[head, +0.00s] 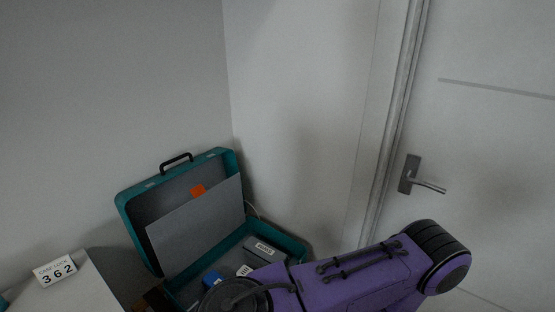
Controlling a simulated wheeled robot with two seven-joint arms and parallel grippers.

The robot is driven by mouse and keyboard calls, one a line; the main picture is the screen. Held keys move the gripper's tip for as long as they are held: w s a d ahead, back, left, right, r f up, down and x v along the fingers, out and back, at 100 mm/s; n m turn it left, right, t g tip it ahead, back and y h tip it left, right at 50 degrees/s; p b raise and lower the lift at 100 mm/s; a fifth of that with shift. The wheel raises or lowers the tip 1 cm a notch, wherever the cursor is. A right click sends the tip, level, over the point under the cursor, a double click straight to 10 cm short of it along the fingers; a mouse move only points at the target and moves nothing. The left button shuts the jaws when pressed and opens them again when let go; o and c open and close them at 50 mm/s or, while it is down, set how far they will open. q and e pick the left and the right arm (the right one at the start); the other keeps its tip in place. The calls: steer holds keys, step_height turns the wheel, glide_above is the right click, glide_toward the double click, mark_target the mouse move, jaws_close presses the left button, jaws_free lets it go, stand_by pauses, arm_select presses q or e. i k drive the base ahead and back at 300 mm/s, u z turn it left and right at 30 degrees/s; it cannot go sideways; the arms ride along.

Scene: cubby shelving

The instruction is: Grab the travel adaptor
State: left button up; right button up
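An open teal suitcase (123,212) stands in the corner with its lid raised. Inside are a dark grey box with a white label (264,249), a blue item (212,279) and a small white-labelled item (244,270). I cannot tell which of these, if any, is the travel adaptor. My purple arm (365,281) crosses the lower right and hides the front part of the suitcase. Neither of my grippers shows.
A white cabinet top (65,292) with a number sign reading 362 (55,270) is at the lower left. A white door with a metal lever handle (421,180) is on the right. Walls close in behind the suitcase.

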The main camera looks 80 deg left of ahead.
mark_target(244, 269)
steer(key=z, duration=2.15)
steer(key=i, duration=1.75)
steer(key=u, duration=4.75)
steer(key=k, duration=0.7)
steer(key=u, duration=0.65)
steer(key=i, duration=1.65)
